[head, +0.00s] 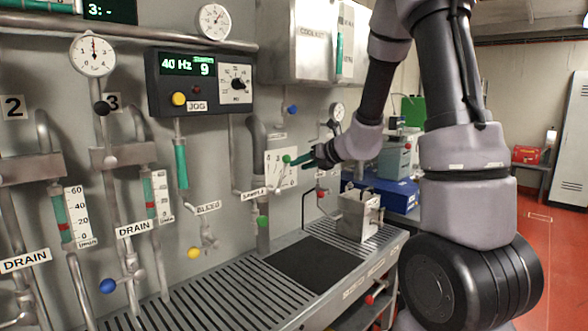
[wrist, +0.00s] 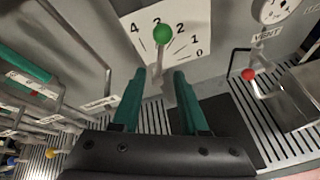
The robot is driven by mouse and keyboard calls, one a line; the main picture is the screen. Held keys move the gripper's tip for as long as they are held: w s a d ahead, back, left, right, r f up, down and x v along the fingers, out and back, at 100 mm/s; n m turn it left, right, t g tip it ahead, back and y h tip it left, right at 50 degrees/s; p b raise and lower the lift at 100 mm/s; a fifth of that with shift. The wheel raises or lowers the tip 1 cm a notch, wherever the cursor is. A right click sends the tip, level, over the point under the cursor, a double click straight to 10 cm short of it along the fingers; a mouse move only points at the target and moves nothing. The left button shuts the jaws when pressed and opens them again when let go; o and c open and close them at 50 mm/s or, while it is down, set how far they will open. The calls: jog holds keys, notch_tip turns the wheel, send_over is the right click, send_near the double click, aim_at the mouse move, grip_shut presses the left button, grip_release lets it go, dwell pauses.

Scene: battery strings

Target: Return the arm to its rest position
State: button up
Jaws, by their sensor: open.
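My gripper (wrist: 160,100) is open in the wrist view, its two green fingers apart with nothing between them. Beyond the fingertips is a lever with a green ball knob (wrist: 162,34) in front of a numbered dial plate (wrist: 190,22). In the head view my gripper (head: 303,160) is at the end of my raised, bent arm, near the same green knob (head: 287,158) by the wall panel. I cannot tell whether a finger touches the lever.
A slatted bench (head: 240,296) with a black mat (head: 312,262) runs below. A metal box (head: 358,214) stands at its right end. Gauges, pipes and a control box (head: 203,82) line the wall. Red floor (head: 555,240) at the right is open.

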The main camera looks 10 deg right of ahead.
jog(key=shift+s+d+r, duration=0.15)
jog(key=shift+s, duration=0.1)
jog(key=s+a+r+n+g+y, duration=0.1)
jog(key=s+a+r+n+g, duration=0.1)
jog(key=s+r+n, duration=0.45)
jog(key=s+a+r+n+g+y, duration=0.1)
jog(key=s+a+r+n+g, duration=0.15)
jog(key=s+n, duration=0.75)
jog(key=s+d+r+n+h, duration=0.2)
jog(key=s+d+n+h, duration=0.4)
jog(key=s+n, duration=0.7)
jog(key=d+n, duration=0.1)
jog(key=d, duration=0.1)
jog(key=shift+d+r+t+h, duration=0.25)
jog(key=shift+d+t+h, duration=0.1)
jog(key=shift+h, duration=0.05)
